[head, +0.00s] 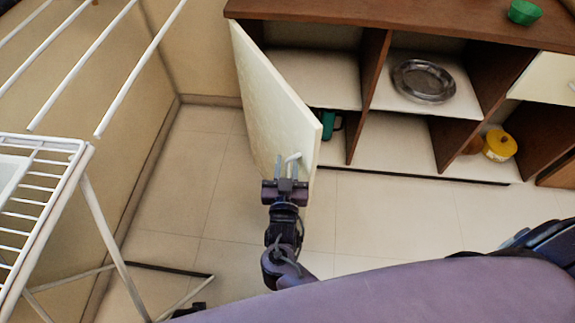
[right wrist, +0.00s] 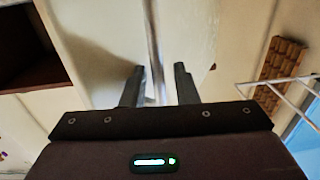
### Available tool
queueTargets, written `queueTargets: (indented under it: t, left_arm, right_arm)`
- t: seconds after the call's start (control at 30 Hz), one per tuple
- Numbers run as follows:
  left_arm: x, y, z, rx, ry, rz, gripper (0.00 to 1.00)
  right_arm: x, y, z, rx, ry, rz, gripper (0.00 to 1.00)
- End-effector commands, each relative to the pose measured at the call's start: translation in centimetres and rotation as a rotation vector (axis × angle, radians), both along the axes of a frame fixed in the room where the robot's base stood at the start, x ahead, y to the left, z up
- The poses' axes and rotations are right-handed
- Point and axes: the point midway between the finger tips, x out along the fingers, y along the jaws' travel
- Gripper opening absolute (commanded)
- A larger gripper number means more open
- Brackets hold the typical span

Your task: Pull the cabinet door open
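The cream cabinet door (head: 270,100) is hinged at the left end of the brown cabinet and stands swung well out into the room, showing the compartment behind it. Its handle, a pale bar (head: 293,158), is near the door's free edge. My right gripper (head: 288,172) is at this handle. In the right wrist view the handle bar (right wrist: 153,45) runs between the fingers of the right gripper (right wrist: 160,85), with visible gaps on both sides, so the fingers are open around or just before it. My left gripper is not visible.
A white drying rack (head: 45,190) stands at the left, its legs reaching the floor. A metal plate (head: 424,80), a yellow pot (head: 499,146) and a green item (head: 330,123) are in the compartments. A green bowl (head: 524,12) is on top. Tiled floor (head: 190,180) left of the door is clear.

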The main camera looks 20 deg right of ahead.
Motion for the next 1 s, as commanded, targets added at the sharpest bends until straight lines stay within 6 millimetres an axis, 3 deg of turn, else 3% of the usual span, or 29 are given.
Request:
queueTargets:
  t: [0.27,0.7,1.0]
  left_arm:
    - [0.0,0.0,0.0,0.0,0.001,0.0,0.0]
    - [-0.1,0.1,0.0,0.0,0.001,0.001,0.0]
    - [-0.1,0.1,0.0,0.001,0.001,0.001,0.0]
  right_arm:
    - [-0.3,0.0,-0.1,0.0,0.003,-0.001,0.27]
    - [-6.3,2.1,-0.2,0.0,0.004,0.0,0.27]
    - [-7.4,2.5,-0.1,0.0,0.001,-0.001,0.27]
